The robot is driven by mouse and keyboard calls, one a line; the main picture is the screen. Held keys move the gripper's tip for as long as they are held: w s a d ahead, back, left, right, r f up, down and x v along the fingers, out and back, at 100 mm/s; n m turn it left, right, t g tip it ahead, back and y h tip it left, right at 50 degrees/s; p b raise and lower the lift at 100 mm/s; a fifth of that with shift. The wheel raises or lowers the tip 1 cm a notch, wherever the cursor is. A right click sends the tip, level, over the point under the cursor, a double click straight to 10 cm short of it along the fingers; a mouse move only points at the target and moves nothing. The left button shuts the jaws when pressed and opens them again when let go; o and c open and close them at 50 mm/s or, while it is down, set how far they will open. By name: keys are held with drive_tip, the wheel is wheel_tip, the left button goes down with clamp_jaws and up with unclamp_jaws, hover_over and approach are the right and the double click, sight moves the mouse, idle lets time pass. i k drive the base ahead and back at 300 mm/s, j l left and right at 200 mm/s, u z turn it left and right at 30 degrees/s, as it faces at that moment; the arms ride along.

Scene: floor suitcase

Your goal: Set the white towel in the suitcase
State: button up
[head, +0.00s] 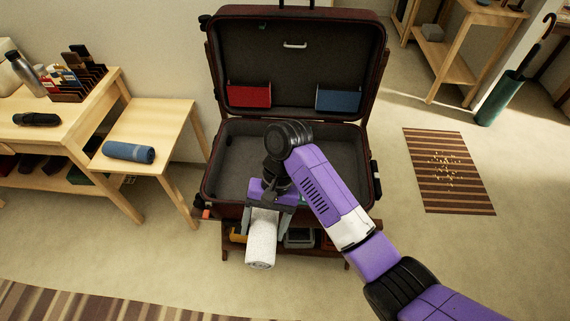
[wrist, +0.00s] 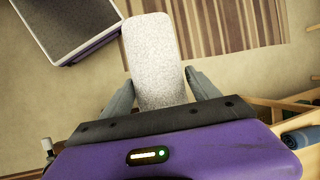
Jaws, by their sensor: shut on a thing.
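The white towel (head: 261,240) is a rolled, speckled white cylinder. My gripper (head: 263,212) is shut on it and holds it in front of the suitcase's near edge. In the wrist view the towel (wrist: 156,60) sticks out from between the two fingers of my gripper (wrist: 162,90). The suitcase (head: 228,160) is dark brown and stands open on a low wooden stand, its lid upright at the back. Its grey base looks empty where it shows; my arm hides part of it.
A blue rolled towel (head: 129,152) lies on a small wooden table (head: 165,120) at left. Red (head: 249,96) and blue (head: 338,101) pockets sit in the lid. A shelf under the suitcase holds several things. Striped rugs (head: 447,170) lie on the open floor.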

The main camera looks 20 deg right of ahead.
sight(244, 170)
drive_tip(key=i, duration=1.2)
